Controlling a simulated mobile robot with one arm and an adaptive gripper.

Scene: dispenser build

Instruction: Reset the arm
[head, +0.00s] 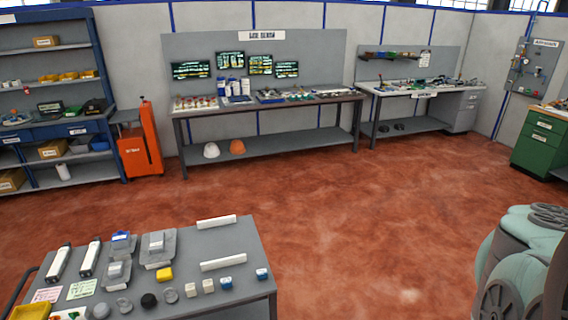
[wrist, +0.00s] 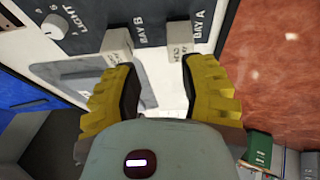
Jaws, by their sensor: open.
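My gripper (wrist: 160,78) shows in the wrist view with its two yellow padded fingers apart and nothing between them. Its fingertips are close to a dark panel (wrist: 85,25) lettered LIGHT, BAY B and BAY A. A pale block (wrist: 118,42) by BAY B is just beyond the left fingertip, and another pale block (wrist: 180,46) by BAY A is just beyond the right one. I cannot tell whether the fingers touch them. In the head view my arm (head: 525,245) fills the lower right corner, and the gripper is out of frame.
A round knob (wrist: 53,26) sits on the panel by LIGHT. In the head view a grey table (head: 245,245) with small parts stands at the front left. A workbench (head: 270,103), shelving (head: 92,60) and an orange cabinet (head: 140,152) line the back. Red floor between is clear.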

